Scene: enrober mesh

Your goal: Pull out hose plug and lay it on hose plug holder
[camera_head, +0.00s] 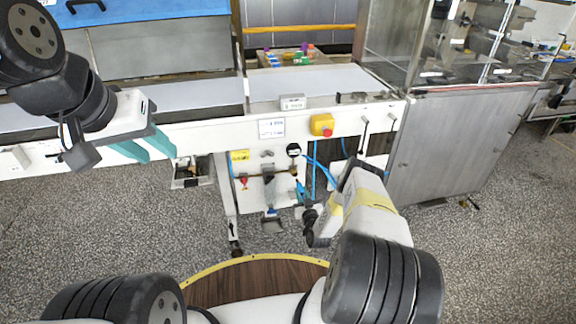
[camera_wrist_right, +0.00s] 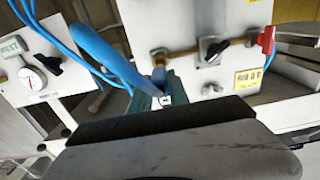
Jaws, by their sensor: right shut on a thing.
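In the right wrist view my right gripper (camera_wrist_right: 157,92) has its teal fingers shut on the hose plug (camera_wrist_right: 160,74) at the end of a thick blue hose (camera_wrist_right: 105,48). The fingers hide much of the plug. A brass fitting (camera_wrist_right: 166,56) on the white panel lies close behind it; I cannot tell whether they touch. In the head view my right arm reaches the panel under the conveyor, and its fingertips are hard to make out. My left gripper (camera_head: 158,157) is open and empty at the conveyor's front left. I cannot pick out the hose plug holder with certainty.
The white panel (camera_wrist_right: 225,25) carries a black valve handle (camera_wrist_right: 217,50) and a red handle (camera_wrist_right: 267,40). A yellow emergency-stop box (camera_head: 322,125) is on the conveyor front. A steel cabinet (camera_head: 450,145) stands right.

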